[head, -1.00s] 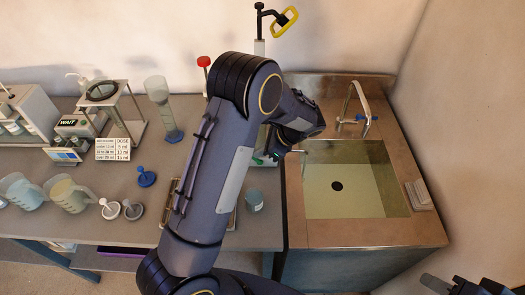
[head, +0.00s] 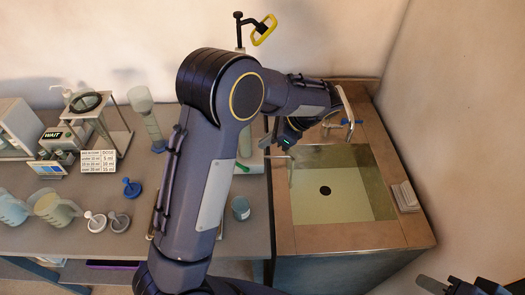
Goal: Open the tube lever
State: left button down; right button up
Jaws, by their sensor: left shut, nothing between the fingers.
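My left arm crosses the middle of the head view and hides part of the bench. A stand with a black clamp and yellow ring (head: 264,30) rises behind my arm. Its lower part and whatever is attached there are largely covered by my arm, so I cannot make out the tube lever for certain. My right gripper (head: 462,287) is only partly in view at the bottom right corner; its fingers are not clear.
Beakers (head: 54,208), mortars (head: 118,221), a tall cylinder (head: 148,115) and a dose sign (head: 98,161) fill the left bench.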

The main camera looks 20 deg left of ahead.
pick_arm(q)
jog(key=n+t+b, duration=0.3)
jog(key=n+b, duration=0.9)
jog(key=n, duration=0.1)
send_near(239, 166)
notch_tip(239, 166, down, 3)
jog(key=shift+h, duration=0.4)
jog(key=shift+w+a+f, duration=0.1)
jog(key=shift+a+f, duration=0.1)
jog(key=shift+a, duration=0.45)
jog(key=shift+w+a+f, duration=0.1)
jog(key=shift+a+f, duration=0.15)
jog(key=shift+a, duration=0.4)
jog(key=shift+w+a+f, duration=0.1)
jog(key=shift+a+f, duration=0.1)
jog(key=shift+a, duration=0.45)
